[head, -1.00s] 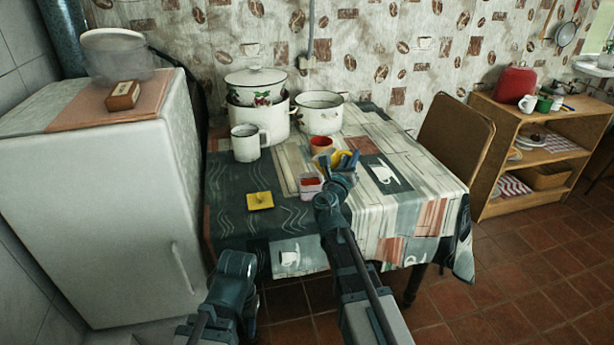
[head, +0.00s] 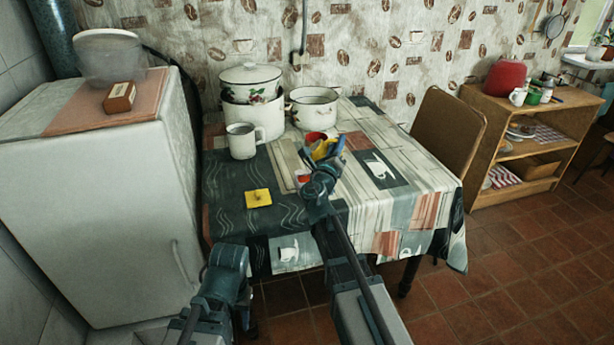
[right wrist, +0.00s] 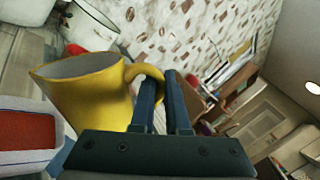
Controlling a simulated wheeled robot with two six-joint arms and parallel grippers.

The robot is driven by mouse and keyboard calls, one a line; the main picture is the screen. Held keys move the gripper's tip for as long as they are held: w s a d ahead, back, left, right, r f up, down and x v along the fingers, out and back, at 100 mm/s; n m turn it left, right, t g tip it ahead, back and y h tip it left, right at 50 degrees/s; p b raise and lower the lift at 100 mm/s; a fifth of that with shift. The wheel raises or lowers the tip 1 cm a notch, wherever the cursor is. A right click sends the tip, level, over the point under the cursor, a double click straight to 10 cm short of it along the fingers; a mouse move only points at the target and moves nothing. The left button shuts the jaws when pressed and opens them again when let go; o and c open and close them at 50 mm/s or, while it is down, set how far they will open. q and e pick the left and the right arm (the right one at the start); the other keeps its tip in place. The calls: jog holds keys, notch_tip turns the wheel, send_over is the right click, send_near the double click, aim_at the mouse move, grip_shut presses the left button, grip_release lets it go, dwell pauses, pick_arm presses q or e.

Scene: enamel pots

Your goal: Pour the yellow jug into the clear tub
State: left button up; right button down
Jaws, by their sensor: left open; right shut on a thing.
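The yellow jug (head: 320,152) is held over the table by my right gripper (head: 333,155), mostly hidden by it in the head view. In the right wrist view, the fingers (right wrist: 163,100) are shut on the handle of the jug (right wrist: 90,98), its wide mouth towards the left. A small tub with red inside (head: 302,177), which seems to be the clear tub, is partly hidden by my right arm. It also shows in the right wrist view (right wrist: 28,150), beside and below the jug. My left gripper (head: 230,258) is open before the table's front-left edge; its fingertips are unclear.
A red cup (head: 313,137) stands just behind the jug. A white mug (head: 242,143), a lidded pot (head: 250,112) and an open pot (head: 314,110) stand behind. A yellow square (head: 257,198) lies front left. A translucent bucket (head: 108,60) is on the fridge. The table's right side is clear.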

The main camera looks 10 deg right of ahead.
pick_arm(q)
jog(key=shift+a+f, duration=0.25)
pick_arm(e)
jog(key=shift+w+a+n, duration=0.2)
jog(key=shift+a+n, duration=0.2)
jog(key=shift+n, duration=0.6)
dwell(1.2)
pick_arm(q)
jog(key=shift+w+a+r, duration=0.1)
jog(key=shift+a+r, duration=0.2)
jog(key=shift+r, duration=0.15)
pick_arm(e)
jog(key=shift+w+a+r+n+t+y, duration=0.3)
jog(key=shift+a+r+n+t, duration=0.2)
jog(key=shift+n, duration=0.4)
dwell(0.7)
